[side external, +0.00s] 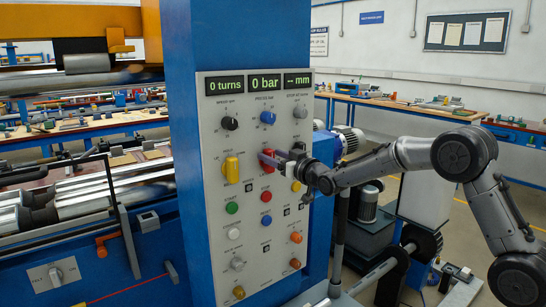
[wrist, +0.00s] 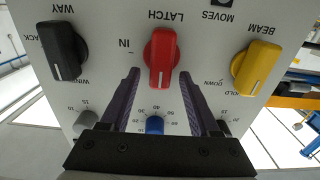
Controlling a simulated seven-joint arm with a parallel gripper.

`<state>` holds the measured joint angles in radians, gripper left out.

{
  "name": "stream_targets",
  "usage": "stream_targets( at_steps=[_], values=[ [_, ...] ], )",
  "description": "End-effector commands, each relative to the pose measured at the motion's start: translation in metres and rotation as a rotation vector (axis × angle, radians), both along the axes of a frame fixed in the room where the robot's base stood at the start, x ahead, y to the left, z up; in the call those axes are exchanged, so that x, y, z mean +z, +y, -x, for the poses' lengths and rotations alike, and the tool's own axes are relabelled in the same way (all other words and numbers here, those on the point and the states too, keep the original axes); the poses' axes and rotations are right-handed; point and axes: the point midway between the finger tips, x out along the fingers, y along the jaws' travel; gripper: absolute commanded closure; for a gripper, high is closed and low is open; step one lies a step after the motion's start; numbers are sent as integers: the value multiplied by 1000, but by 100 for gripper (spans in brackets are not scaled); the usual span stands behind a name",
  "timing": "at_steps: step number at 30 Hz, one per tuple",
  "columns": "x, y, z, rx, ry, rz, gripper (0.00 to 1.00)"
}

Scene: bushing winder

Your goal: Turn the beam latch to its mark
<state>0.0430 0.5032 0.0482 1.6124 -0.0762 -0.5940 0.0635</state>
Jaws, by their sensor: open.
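The red latch knob (wrist: 161,57) is in the middle of the wrist view, under the word LATCH, which appears upside down. Its grip bar stands upright in that picture, with a pale line at its lower end. The word IN is printed to its left. My gripper (wrist: 159,73) is open, one dark finger on each side of the knob's lower part. I cannot tell whether they touch it. In the side view my gripper (side external: 268,157) is at the panel, and the red knob (side external: 267,168) shows partly below the fingers.
The yellow beam knob (wrist: 255,67) and black way knob (wrist: 64,50) flank the latch. A blue knob (wrist: 155,124) lies between my fingers' bases. The grey panel (side external: 215,262) carries several other knobs and buttons under displays reading 0 turns and 0 bar.

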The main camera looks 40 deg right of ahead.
Motion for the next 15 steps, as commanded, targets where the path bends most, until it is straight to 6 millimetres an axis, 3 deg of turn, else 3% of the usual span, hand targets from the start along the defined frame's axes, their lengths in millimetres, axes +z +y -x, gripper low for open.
stream_targets(
  at_steps=[11,15],
  values=[
    [0,0,-4,0,0,0,38],
    [0,0,-4,0,0,0,63]
  ],
)
